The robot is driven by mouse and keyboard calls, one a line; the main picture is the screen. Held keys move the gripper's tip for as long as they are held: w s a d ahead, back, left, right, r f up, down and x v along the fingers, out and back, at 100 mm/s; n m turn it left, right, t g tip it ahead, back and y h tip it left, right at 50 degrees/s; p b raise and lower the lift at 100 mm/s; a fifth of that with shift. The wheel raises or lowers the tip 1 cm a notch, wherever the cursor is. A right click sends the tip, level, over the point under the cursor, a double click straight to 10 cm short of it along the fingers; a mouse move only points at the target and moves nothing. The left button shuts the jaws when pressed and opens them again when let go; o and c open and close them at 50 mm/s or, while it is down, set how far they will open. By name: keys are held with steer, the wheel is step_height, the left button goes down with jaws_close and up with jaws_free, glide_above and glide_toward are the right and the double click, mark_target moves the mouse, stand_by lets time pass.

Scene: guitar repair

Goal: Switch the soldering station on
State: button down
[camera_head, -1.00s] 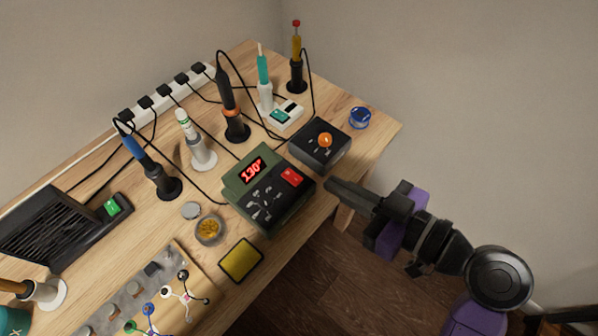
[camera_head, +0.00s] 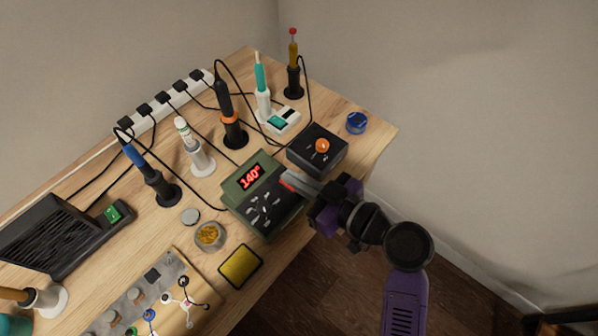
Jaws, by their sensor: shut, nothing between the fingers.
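The dark green soldering station (camera_head: 240,186) stands near the front edge of the bench. Its red display (camera_head: 250,176) is lit and reads about 140°. A red switch (camera_head: 287,186) on its top right is now mostly covered by my gripper. Several grey buttons (camera_head: 265,210) show below the display. My gripper (camera_head: 291,177) is shut and empty, reaching in from the right, with its tips over the red switch. I cannot tell whether the tips touch it.
A black box with an orange knob (camera_head: 322,146) stands just behind my gripper. Soldering irons in holders, such as the orange-ringed one (camera_head: 232,120), stand behind the station with cables to a white power strip (camera_head: 130,122). A yellow sponge (camera_head: 240,266) and brass wool tin (camera_head: 209,236) lie in front.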

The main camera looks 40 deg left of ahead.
steer(key=shift+f, duration=0.3)
steer(key=shift+f+b, duration=0.15)
steer(key=shift+b, duration=0.45)
steer(key=r, duration=0.1)
steer(key=r+p, duration=0.1)
steer(key=r, duration=0.1)
steer(key=r+p, duration=0.1)
steer(key=shift+a+r, duration=0.25)
steer(key=shift+a, duration=0.15)
steer(key=r+v, duration=0.1)
steer(key=v, duration=0.9)
steer(key=shift+b, duration=0.45)
steer(key=shift+a, duration=0.15)
